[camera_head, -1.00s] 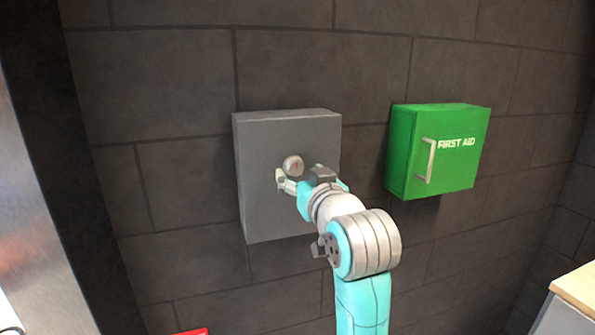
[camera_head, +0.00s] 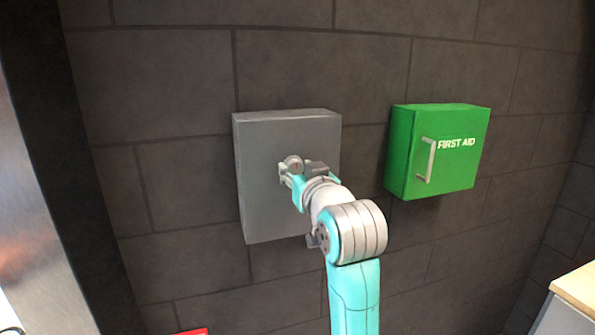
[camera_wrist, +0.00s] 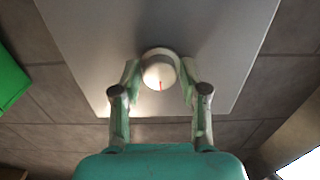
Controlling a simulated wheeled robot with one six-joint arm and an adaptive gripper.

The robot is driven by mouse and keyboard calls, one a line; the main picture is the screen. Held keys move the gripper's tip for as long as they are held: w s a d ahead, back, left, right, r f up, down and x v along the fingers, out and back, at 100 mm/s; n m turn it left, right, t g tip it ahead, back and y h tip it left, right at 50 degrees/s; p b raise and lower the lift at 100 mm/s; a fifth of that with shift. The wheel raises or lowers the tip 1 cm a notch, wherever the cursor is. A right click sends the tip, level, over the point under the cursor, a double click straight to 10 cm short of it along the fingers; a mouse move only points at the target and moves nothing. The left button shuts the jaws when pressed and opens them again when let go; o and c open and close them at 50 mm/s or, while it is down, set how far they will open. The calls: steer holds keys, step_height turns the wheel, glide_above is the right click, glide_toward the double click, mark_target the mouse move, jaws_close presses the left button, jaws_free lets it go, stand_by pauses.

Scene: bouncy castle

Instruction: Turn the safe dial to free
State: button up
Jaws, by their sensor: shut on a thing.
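The grey safe (camera_head: 265,205) is mounted on the wall, and its front face fills much of the wrist view (camera_wrist: 215,50). Its round, pale dial (camera_wrist: 158,73) has a red mark pointing toward the bottom of the wrist view. In the head view the dial (camera_head: 293,162) is partly covered by my gripper (camera_head: 287,172). In the wrist view my gripper (camera_wrist: 160,80) has one finger on each side of the dial and is shut on it. Any lettering around the dial cannot be made out.
A green first aid box (camera_head: 455,165) with a pale handle hangs on the wall to the right of the safe. A pale counter corner (camera_head: 577,290) is at lower right. A red object (camera_head: 192,331) shows at the bottom edge.

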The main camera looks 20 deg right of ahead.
steer(key=m, duration=1.3)
steer(key=shift+m, duration=2.5)
steer(key=o, duration=1.2)
steer(key=shift+c, duration=0.2)
